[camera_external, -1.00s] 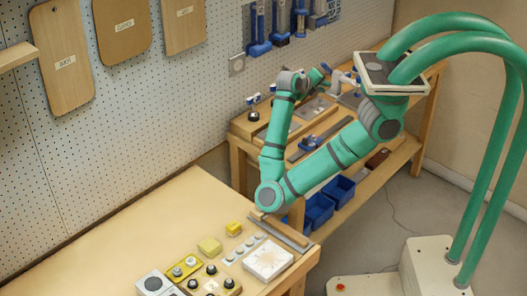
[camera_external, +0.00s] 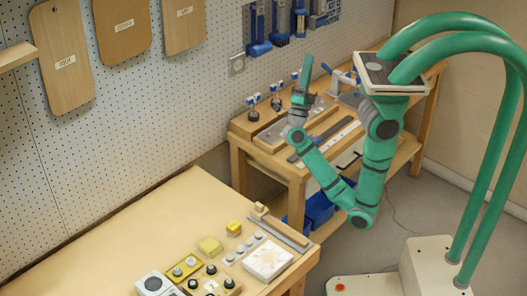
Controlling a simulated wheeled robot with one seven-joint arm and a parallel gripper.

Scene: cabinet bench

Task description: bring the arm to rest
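My arm is folded in the external view, with its elbow low beside the back bench and its forearm rising up and to the left. My gripper (camera_external: 304,80) is at the end of the wrist, pointing up in front of the back bench and the pegboard. It is small in the picture, and the gap between its fingers is not clear. I see no object held in it.
The back bench (camera_external: 240,142) carries clamps and metal bars, with blue bins (camera_external: 319,208) below. The front bench (camera_external: 115,232) holds yellow blocks (camera_external: 209,246), knobs and a white tile (camera_external: 268,260). Boards (camera_external: 62,60) and blue tools hang on the pegboard (camera_external: 190,95). The front bench's left part is clear.

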